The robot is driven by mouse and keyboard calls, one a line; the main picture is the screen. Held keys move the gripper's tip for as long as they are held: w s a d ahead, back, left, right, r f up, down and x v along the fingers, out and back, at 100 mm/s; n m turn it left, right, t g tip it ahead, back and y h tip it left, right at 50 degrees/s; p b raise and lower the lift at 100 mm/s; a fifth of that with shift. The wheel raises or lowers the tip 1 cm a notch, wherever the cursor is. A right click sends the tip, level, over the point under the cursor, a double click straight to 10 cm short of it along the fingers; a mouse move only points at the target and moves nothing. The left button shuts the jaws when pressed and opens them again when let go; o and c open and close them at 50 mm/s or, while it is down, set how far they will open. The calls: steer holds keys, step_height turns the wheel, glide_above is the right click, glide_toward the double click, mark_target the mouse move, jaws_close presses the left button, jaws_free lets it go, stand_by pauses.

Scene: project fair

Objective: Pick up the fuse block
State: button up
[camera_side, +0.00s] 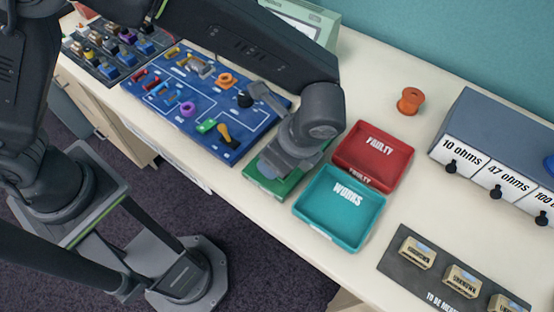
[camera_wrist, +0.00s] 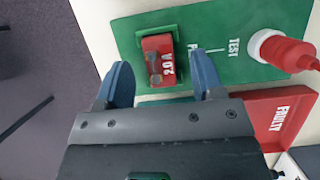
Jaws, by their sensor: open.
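The fuse block looks to be the red block (camera_wrist: 158,60) with an upside-down label, perhaps "20A", and two metal studs. It sits by a green bracket on the green test board (camera_wrist: 215,20). My gripper (camera_wrist: 163,78) is open in the wrist view, its blue fingers apart on the left and right of the block's near end. I cannot tell whether the right finger touches it. In the side view my gripper (camera_side: 284,165) is low over the green board (camera_side: 262,184) and hides the block.
A red FAULTY tray (camera_side: 396,150) and a teal WORKS tray (camera_side: 325,205) lie right of the green board. A red-and-white round part (camera_wrist: 272,48) stands on the board. A blue circuit board (camera_side: 262,125) lies left. An orange spool (camera_side: 410,101) stands behind the trays.

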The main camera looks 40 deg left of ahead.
steer(key=shift+a+f, duration=0.2)
steer(key=shift+f, duration=0.25)
steer(key=c, duration=1)
steer(key=shift+r, duration=0.1)
